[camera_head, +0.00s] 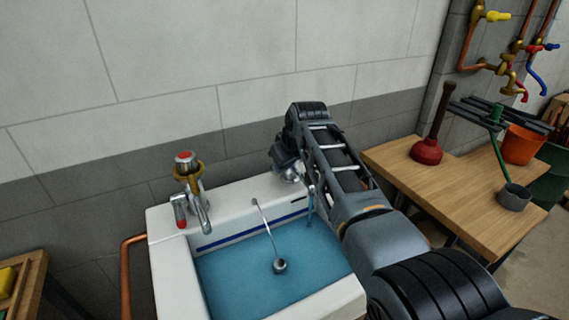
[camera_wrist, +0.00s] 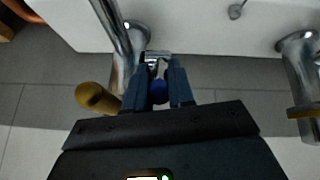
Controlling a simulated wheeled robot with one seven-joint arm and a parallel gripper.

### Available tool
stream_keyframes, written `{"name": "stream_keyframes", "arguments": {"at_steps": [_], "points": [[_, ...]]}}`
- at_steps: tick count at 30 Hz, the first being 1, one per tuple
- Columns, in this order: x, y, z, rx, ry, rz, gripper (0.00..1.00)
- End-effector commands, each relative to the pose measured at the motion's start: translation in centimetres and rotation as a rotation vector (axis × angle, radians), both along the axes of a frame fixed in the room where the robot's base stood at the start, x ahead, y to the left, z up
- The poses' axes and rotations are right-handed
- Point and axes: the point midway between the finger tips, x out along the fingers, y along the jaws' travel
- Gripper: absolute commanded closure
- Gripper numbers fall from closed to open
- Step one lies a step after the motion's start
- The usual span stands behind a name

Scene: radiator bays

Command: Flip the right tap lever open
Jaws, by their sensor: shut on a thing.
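The right tap (camera_wrist: 127,42) is a chrome tap in the wrist view, with a brass part (camera_wrist: 97,97) beside it. My gripper (camera_wrist: 158,70) is beside this tap, its two dark fingers close together around the right tap lever (camera_wrist: 158,92), which shows a blue end and a chrome part. In the head view my gripper (camera_head: 287,165) is at the back right of the sink, and my arm hides most of the right tap. Its spout (camera_head: 311,189) shows, with a thin bluish streak below it that looks like water.
The white sink (camera_head: 174,285) holds blue water and a plug (camera_head: 280,266) on a chain. The left tap (camera_head: 190,190) has a red top and red lever. The wall is close behind.

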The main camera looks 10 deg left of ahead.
Motion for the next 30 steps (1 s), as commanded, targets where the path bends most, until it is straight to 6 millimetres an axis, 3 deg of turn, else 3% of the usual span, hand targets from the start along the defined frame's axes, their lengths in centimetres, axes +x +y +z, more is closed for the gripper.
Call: {"name": "stream_keyframes", "arguments": {"at_steps": [4, 5, 8, 20, 30], "points": [[0.0, 0.0, 0.0, 0.001, -0.001, 0.0, 1.0], [0.0, 0.0, 0.0, 0.001, -0.001, 0.0, 0.76], [0.0, 0.0, 0.0, 0.001, -0.001, 0.0, 0.66], [-0.3, -0.2, 0.7, 0.002, -0.004, 0.001, 0.66], [-2.3, -1.4, 4.2, 0.002, -0.004, -0.001, 0.66]]}}
